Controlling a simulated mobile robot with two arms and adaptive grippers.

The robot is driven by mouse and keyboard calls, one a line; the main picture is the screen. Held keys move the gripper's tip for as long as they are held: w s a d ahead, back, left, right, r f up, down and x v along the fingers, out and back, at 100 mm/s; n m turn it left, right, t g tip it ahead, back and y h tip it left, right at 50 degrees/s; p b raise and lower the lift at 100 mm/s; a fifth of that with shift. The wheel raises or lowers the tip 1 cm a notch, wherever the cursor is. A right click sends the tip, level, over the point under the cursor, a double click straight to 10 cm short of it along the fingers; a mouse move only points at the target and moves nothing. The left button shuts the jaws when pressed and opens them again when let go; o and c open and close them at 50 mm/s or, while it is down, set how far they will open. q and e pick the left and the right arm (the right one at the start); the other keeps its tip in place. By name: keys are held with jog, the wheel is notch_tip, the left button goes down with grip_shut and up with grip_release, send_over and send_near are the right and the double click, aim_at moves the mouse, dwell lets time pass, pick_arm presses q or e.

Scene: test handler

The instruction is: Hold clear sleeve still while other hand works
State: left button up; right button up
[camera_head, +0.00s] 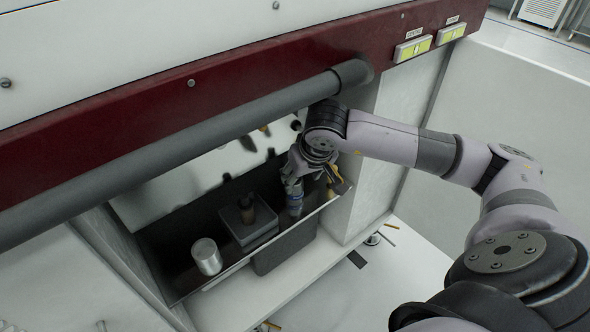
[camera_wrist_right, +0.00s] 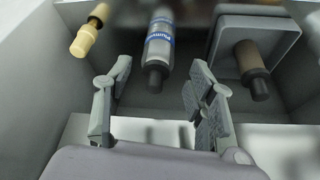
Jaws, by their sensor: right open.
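My right gripper (camera_head: 312,180) reaches into the recess under the grey bar. In the right wrist view it (camera_wrist_right: 160,78) is open, with nothing between its fingers. A pale cylinder (camera_wrist_right: 160,40) with a blue band and dark tip lies just beyond the gap between the fingers. It also shows below the gripper in the head view (camera_head: 295,196). A silvery cylinder (camera_head: 206,256) stands at the left front of the dark tray. I cannot tell which of these is the clear sleeve. My left gripper is not in view.
A square grey holder (camera_head: 240,232) with a brown, dark-tipped piece (camera_wrist_right: 250,68) stands between the cylinders. A tan piece (camera_wrist_right: 87,36) lies at the wrist view's upper left. The grey bar (camera_head: 180,150) crosses above the dark tray (camera_head: 170,262).

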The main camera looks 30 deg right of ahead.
jog(key=w, duration=0.3)
jog(key=shift+w+d, duration=0.15)
jog(key=shift+d, duration=0.15)
jog(key=shift+x, duration=1.05)
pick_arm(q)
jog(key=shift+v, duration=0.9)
pick_arm(e)
jog(key=shift+w+d+f, duration=0.1)
jog(key=shift+w+f, duration=0.25)
jog(key=shift+f, duration=0.1)
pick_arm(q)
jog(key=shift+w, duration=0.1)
pick_arm(e)
jog(key=shift+c, duration=0.2)
jog(key=c, duration=1.1)
jog(key=o, duration=1.2)
